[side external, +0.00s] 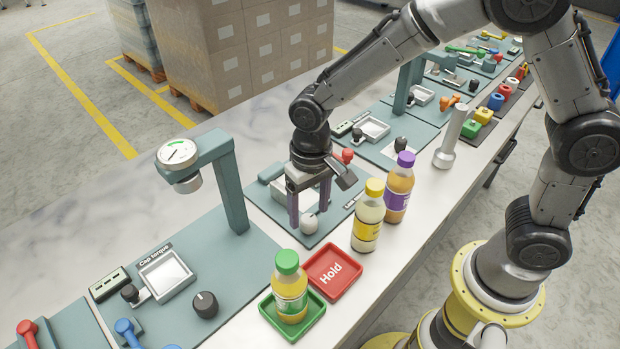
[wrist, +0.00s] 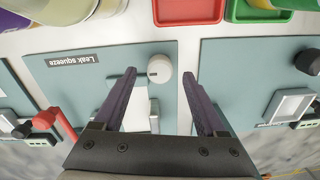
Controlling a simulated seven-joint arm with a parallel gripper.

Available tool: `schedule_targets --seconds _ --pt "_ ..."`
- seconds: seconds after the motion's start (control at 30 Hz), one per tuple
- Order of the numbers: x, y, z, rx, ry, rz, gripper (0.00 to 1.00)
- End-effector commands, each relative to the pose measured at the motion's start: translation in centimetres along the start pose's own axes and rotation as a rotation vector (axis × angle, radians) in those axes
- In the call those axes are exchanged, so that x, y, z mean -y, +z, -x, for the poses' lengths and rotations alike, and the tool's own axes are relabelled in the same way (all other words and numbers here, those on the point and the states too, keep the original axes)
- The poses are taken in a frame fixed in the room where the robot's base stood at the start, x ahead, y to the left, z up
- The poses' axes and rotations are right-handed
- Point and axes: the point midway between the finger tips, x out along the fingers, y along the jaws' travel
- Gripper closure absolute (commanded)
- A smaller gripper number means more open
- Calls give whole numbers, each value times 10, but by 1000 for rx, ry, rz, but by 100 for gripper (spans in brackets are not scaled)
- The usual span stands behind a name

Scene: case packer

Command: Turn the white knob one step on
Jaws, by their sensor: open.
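The white knob (side external: 309,223) is on the teal leak squeeze panel (side external: 262,205) in the side view. It also shows in the wrist view (wrist: 159,69), where it is round with a small dark mark on its face. My gripper (side external: 309,218) points down over this panel, with its two dark purple fingers spread apart. In the wrist view my gripper (wrist: 160,75) has one finger on each side of the knob, with a gap on both sides. Nothing is held. I cannot tell exactly how low the fingertips are against the knob.
A bottle with a yellow cap (side external: 368,217) and one with a purple cap (side external: 399,188) stand right of the gripper. A red Hold tray (side external: 332,272) and a green tray with a green-capped bottle (side external: 290,288) are in front. A gauge stand (side external: 233,185) rises to the left.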

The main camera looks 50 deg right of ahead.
Motion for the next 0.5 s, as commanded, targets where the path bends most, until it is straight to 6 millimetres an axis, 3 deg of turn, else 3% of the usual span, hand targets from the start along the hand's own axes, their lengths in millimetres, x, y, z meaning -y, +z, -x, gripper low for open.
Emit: schedule_targets --seconds 0.3,0.5 --pt "0 -1 70 -6 -3 -1 26" --pt "0 -1 103 -5 -2 -1 26"
